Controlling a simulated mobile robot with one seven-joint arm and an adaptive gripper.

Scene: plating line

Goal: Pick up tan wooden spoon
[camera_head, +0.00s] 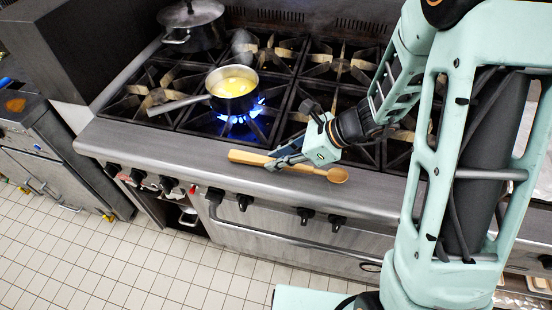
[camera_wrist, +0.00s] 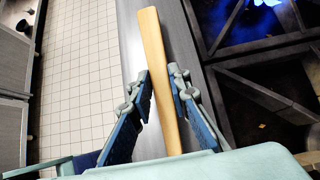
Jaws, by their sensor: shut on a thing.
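The tan wooden spoon (camera_head: 246,157) is at the stove's steel front ledge, its handle end to the left and its bowl to the right in the head view. My gripper (camera_head: 274,161) is over the middle of the spoon and shut on its handle. In the wrist view the handle (camera_wrist: 154,42) runs lengthwise between the two blue-padded fingers of my gripper (camera_wrist: 160,82). The spoon's bowl is hidden in the wrist view. I cannot tell whether the spoon rests on the ledge or is slightly raised.
A saucepan (camera_head: 218,102) with yellow contents sits over a lit blue flame (camera_head: 242,122) behind the spoon, its handle pointing left. A lidded pot (camera_head: 191,27) stands at the back left. Control knobs (camera_head: 244,202) line the stove front. The steel ledge (camera_head: 150,144) is clear to the left.

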